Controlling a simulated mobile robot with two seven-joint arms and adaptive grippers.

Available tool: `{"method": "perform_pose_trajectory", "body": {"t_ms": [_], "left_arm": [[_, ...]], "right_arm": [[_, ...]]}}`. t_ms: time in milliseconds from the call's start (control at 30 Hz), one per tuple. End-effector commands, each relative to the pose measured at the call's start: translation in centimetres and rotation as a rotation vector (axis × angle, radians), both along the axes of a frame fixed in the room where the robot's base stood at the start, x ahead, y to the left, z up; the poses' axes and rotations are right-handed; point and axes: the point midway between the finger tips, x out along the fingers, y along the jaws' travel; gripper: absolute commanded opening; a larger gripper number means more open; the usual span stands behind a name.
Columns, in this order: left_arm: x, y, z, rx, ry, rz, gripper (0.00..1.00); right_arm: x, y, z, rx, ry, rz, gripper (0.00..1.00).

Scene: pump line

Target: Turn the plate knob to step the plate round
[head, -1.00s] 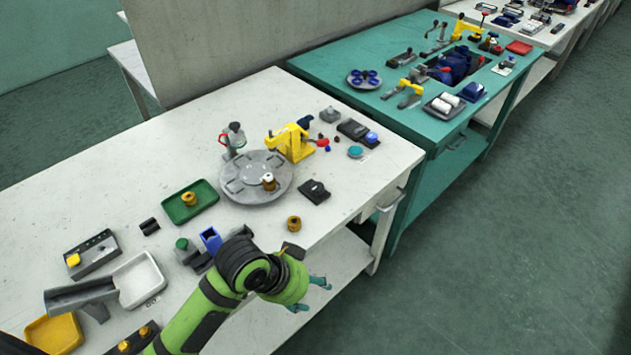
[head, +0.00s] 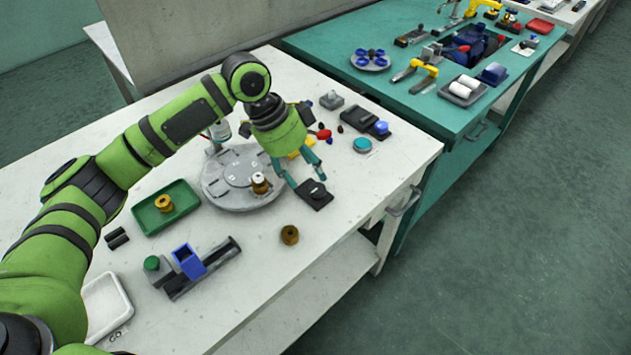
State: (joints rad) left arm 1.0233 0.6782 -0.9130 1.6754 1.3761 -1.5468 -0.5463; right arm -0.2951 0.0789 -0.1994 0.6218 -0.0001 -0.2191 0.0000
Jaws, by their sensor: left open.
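The round grey plate (head: 228,188) lies flat on the white table, with a brass and white part (head: 260,183) standing on it near its right edge. A small dark block with a knob-like top (head: 314,195) sits just right of the plate; I cannot tell for sure that it is the plate knob. My left gripper (head: 304,174) is open and points down, its teal fingertips just above and behind this block, apparently not touching it. My left arm hides part of the yellow press (head: 301,150) and the plate's back edge. My right gripper is out of view.
A green tray (head: 140,219) with a brass part is left of the plate. A blue holder on a dark rail (head: 205,266) and a loose brass ring (head: 290,235) are in front. Small red, teal and blue items lie behind right. The front right tabletop is clear.

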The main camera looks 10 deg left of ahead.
Motion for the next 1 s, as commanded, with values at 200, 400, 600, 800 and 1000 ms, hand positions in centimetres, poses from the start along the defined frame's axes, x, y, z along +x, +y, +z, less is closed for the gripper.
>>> {"method": "perform_pose_trajectory", "body": {"t_ms": [200,400,600,800,1000], "left_arm": [[0.1,-1.4,-3.2,0.001,0.004,-0.002,0.58],[0.3,-2.1,-5.0,0.001,0.001,-0.001,0.58],[0.3,-2.2,-5.3,0.001,-0.001,-0.001,0.58],[0.3,-2.2,-5.3,0.001,-0.001,-0.001,0.22],[0.3,-2.3,-5.2,-0.001,-0.001,-0.001,0.03]], "right_arm": [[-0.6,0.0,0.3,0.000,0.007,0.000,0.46],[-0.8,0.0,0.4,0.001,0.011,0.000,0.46],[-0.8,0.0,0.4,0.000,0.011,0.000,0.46],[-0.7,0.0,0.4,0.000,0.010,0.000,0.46],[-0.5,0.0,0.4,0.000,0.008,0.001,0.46]]}}
